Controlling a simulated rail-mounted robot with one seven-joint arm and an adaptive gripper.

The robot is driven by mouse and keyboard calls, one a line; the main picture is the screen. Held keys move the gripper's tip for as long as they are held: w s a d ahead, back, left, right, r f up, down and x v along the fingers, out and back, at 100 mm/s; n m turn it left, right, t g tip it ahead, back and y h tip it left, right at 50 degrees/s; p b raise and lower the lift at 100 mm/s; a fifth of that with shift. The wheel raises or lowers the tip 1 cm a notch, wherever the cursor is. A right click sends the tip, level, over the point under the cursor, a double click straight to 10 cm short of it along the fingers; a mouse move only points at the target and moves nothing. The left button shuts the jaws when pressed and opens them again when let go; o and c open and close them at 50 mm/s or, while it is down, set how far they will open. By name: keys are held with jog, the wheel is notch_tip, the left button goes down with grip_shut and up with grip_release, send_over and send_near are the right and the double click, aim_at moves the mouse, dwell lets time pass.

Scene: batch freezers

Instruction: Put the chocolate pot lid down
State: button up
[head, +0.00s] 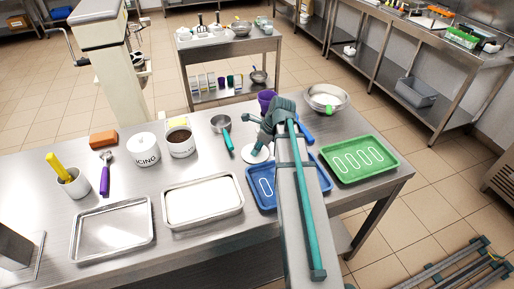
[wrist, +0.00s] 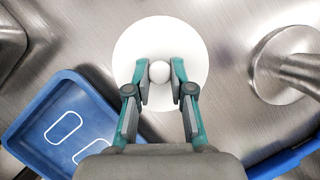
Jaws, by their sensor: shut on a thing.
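The chocolate pot lid is a round white disc with a ball knob, seen from above in the wrist view (wrist: 160,33). My gripper (wrist: 160,73) is shut on the knob, one finger on each side. In the head view the lid (head: 257,155) shows partly under my gripper (head: 262,140), behind the blue tray. I cannot tell whether the lid touches the steel table. The chocolate pot (head: 181,146), white with dark brown contents, stands open to the left. The white ICING pot (head: 146,157) stands beside it with its lid on.
The blue tray (head: 258,174) lies just in front of the lid, partly hidden by my arm. A green tray (head: 387,168) lies to the right. A steel pan with a teal handle (head: 228,140) is close on the left. Purple cup (head: 266,96) and steel bowls (head: 326,92) stand behind.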

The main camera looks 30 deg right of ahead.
jog(key=shift+f, duration=0.15)
jog(key=o, duration=0.8)
jog(key=shift+c, duration=0.2)
jog(key=b+v, duration=0.2)
jog(key=v, duration=1)
jog(key=shift+a, duration=0.15)
jog(key=p+x, duration=0.2)
jog(key=x, duration=1)
